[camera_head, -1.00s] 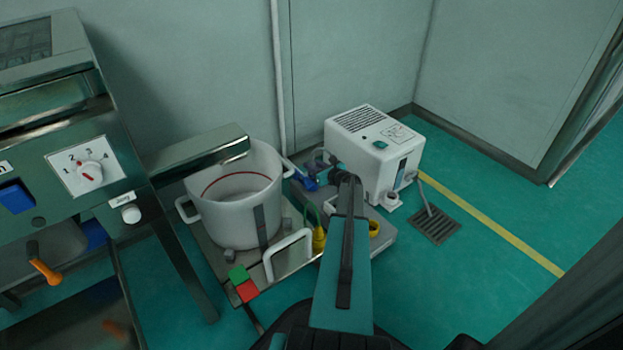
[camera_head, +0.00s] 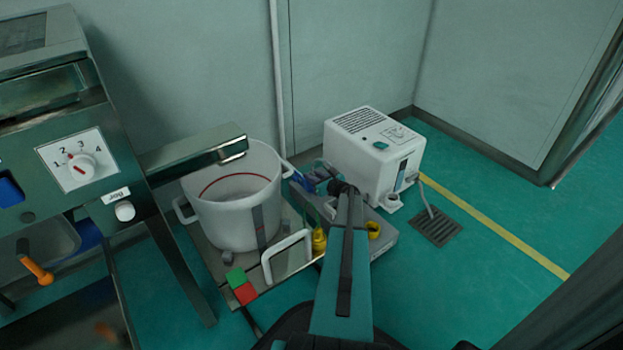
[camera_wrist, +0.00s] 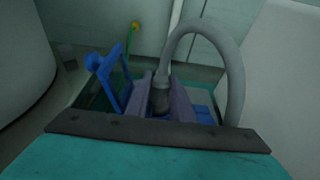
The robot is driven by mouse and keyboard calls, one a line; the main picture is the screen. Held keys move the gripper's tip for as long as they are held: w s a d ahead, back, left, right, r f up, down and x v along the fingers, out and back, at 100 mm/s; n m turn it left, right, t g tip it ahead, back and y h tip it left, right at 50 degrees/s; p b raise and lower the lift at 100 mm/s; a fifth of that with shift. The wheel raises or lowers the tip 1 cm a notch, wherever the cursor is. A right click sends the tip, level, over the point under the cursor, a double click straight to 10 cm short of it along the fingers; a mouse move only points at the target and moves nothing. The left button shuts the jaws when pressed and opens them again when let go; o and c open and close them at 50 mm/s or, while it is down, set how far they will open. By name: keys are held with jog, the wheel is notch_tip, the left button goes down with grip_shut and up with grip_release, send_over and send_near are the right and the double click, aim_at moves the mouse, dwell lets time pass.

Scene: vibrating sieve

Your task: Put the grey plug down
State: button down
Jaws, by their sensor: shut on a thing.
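The grey plug (camera_wrist: 160,100) is between the two fingers of my gripper (camera_wrist: 162,95) in the wrist view, at the end of a thick grey hose (camera_wrist: 233,65) that arches up and over to the right. My gripper is shut on it. A blue lever-like part (camera_wrist: 108,78) stands just left of the fingers, and blue surfaces lie behind and below the plug. Whether the plug touches anything beneath cannot be told. In the head view my arm's end is beside the blue part (camera_head: 308,183), in front of the white machine; the plug is mostly hidden there.
A white pot (camera_head: 235,210) stands on a cart to the left, with a white handle (camera_head: 287,257). A yellow fitting (camera_head: 319,240) is close to my arm. Green floor with a drain grate (camera_head: 436,227) is open further right.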

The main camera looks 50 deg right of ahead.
jog(key=shift+f, duration=0.3)
jog(key=c, duration=1.5)
grip_release()
jog(key=shift+c, duration=0.2)
jog(key=shift+r, duration=0.15)
jog(key=shift+r, duration=0.2)
jog(key=shift+s+a+r, duration=0.1)
jog(key=shift+s+r, duration=0.1)
jog(key=shift+s, duration=0.1)
jog(key=p+v, duration=0.4)
jog(key=v, duration=0.7)
jog(key=shift+s, duration=0.15)
jog(key=shift+s, duration=0.15)
